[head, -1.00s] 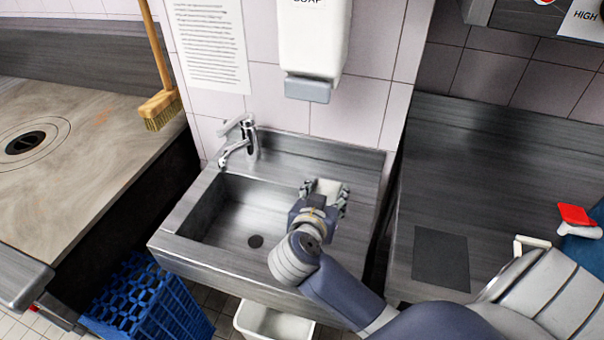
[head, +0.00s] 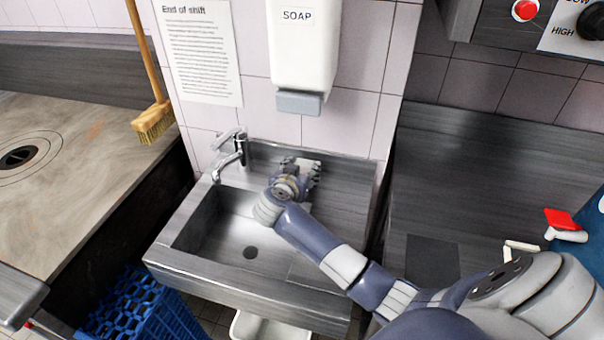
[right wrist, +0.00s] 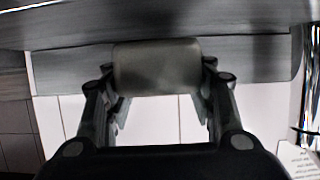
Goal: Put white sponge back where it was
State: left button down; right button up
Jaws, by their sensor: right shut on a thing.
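The white sponge (right wrist: 157,67) is between the fingers of my right gripper (right wrist: 158,95) in the right wrist view, where it looks grey in shade. In the head view my right gripper (head: 301,168) is over the back right ledge of the steel sink (head: 340,200), and only a pale bit of the sponge (head: 309,163) shows past the fingers. The gripper is shut on the sponge. I cannot tell whether the sponge touches the ledge. My left gripper is not in view.
The tap (head: 232,155) stands left of the gripper. The soap dispenser (head: 303,50) hangs on the wall above. A blue crate (head: 140,310) and a white bin (head: 268,327) are below the sink. A steel counter (head: 490,190) is at right. The basin looks empty.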

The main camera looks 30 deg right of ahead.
jog(key=shift+f, duration=0.9)
jog(key=shift+f, duration=0.1)
jog(key=o, duration=0.9)
jog(key=shift+o, duration=0.2)
jog(key=v, duration=1.2)
jog(key=shift+s+a, duration=0.1)
